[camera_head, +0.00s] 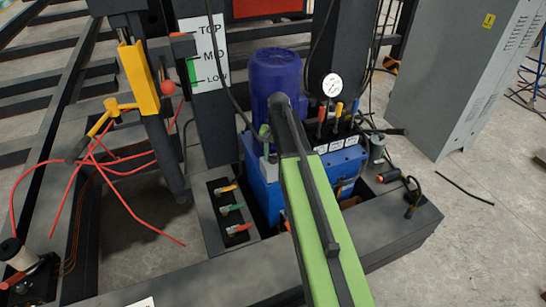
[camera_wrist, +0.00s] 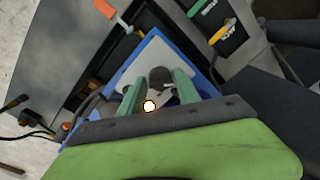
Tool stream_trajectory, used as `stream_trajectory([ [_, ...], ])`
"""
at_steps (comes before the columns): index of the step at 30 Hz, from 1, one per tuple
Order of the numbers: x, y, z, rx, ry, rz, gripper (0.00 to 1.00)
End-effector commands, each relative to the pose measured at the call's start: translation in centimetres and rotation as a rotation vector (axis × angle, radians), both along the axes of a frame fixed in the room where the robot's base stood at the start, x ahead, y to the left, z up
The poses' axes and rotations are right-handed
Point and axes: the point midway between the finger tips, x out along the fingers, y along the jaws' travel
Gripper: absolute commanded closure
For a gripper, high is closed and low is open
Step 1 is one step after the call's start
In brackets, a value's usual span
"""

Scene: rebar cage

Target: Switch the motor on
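The motor (camera_head: 275,72) is a dark blue upright cylinder on a blue power unit (camera_head: 262,190) in the head view. My green arm reaches up from the bottom and partly hides the unit. My gripper (camera_head: 266,140) is in front of the motor's base, small and partly hidden there. In the wrist view, the two pale green fingers of my gripper (camera_wrist: 157,88) are apart, over a light plate (camera_wrist: 150,62) on the blue unit. A dark rounded part and a small glowing orange-white spot (camera_wrist: 149,106) show between them. I cannot tell whether the fingers touch anything, or which part is the switch.
A plate with orange, green and red levers (camera_head: 231,208) lies left of the unit. A pressure gauge (camera_head: 331,85) and coloured handles stand at its right. A TOP/MID/LOW scale (camera_head: 204,52) is behind. A grey cabinet (camera_head: 460,70) stands right, with open floor before it.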

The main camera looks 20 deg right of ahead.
Motion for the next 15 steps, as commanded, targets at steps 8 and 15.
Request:
stream_trajectory([
  [8, -0.03, 0.00, -0.01, -0.001, 0.001, 0.000, 0.99],
  [15, -0.07, -0.03, -0.02, -0.001, 0.002, -0.008, 1.00],
])
